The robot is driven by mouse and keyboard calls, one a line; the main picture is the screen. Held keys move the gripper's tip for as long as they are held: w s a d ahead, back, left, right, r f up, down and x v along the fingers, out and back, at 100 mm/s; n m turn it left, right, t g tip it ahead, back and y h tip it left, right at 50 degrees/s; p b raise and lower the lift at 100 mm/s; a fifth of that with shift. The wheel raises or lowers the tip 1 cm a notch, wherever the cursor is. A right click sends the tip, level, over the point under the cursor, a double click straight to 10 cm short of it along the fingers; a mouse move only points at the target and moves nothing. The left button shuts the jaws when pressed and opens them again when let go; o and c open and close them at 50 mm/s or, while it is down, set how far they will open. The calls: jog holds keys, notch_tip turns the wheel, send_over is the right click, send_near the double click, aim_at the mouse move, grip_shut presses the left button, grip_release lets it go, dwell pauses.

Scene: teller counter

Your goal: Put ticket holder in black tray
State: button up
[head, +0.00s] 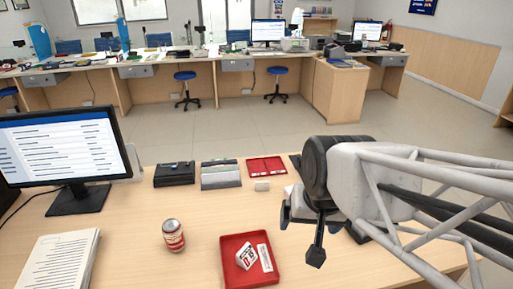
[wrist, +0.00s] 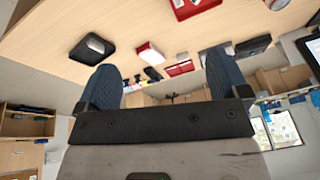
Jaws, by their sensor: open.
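A white, red-marked numbered piece (head: 246,256), which looks like the ticket holder, stands tilted in the red tray (head: 232,280) at the front middle of the counter. A flat white strip (head: 265,258) lies beside it. My gripper (head: 300,234) is open and empty above the counter, right of the red tray. In the wrist view my two fingers (wrist: 160,70) are spread with nothing between them. The black tray (wrist: 80,55) shows in the wrist view, with a light object in it. In the head view it is mostly hidden behind my gripper.
A drink can (head: 173,236) stands left of the red tray. A black box (head: 174,174), a grey box (head: 220,175) and another red tray (head: 266,166) line the back. The monitor (head: 65,155) and papers (head: 55,265) fill the left.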

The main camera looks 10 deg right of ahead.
jog(key=s, duration=0.1)
jog(key=s+n, duration=0.1)
jog(key=s+n+g, duration=0.1)
jog(key=shift+d+r+h, duration=0.35)
jog(key=shift+r+h, duration=0.05)
